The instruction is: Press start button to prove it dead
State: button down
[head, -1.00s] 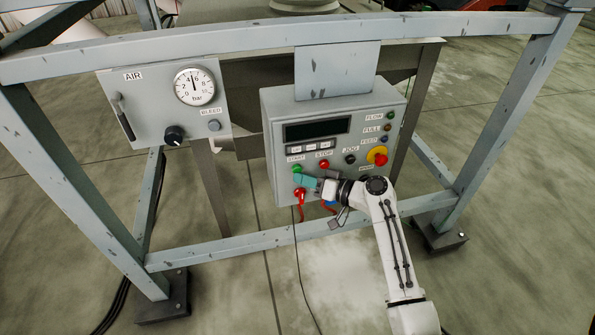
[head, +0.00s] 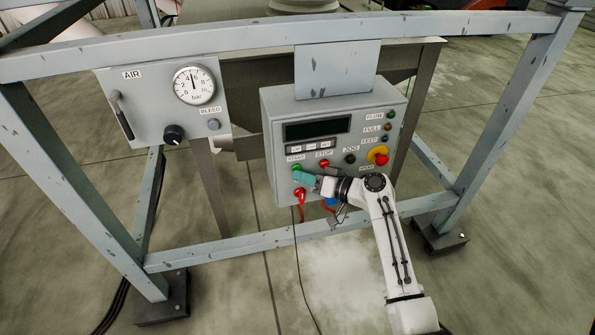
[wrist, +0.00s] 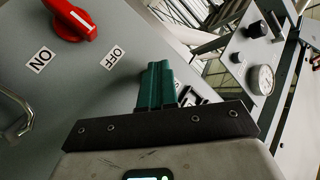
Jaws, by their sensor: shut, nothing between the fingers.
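The grey control box (head: 335,104) hangs in the frame, with a dark display. Its green START button (head: 297,168) is at the lower left, and a red STOP button (head: 324,164) is to its right. My gripper (head: 300,176) has its teal fingers shut and empty, just below the START button; I cannot tell whether they touch it. In the wrist view the shut fingers (wrist: 156,87) stand in front of the grey box face, and the START button is not visible. A red rotary switch (wrist: 72,20) sits at upper left, with its white mark toward the OFF label (wrist: 113,57).
A red and yellow stop knob (head: 379,157) sits on the box's right. A red item (head: 299,193) with a red cord hangs at its lower edge. The AIR panel (head: 160,100) with gauge is to the left. Blue-grey frame bars (head: 290,245) cross above and below.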

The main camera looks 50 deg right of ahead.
jog(key=shift+s+a, duration=0.5)
jog(key=shift+s, duration=0.25)
jog(key=shift+s+a+p, duration=0.35)
jog(key=shift+s+a, duration=0.35)
jog(key=shift+s, duration=0.35)
jog(key=shift+s+a+p, duration=0.35)
jog(key=shift+s+a, duration=0.35)
jog(key=shift+s, duration=0.35)
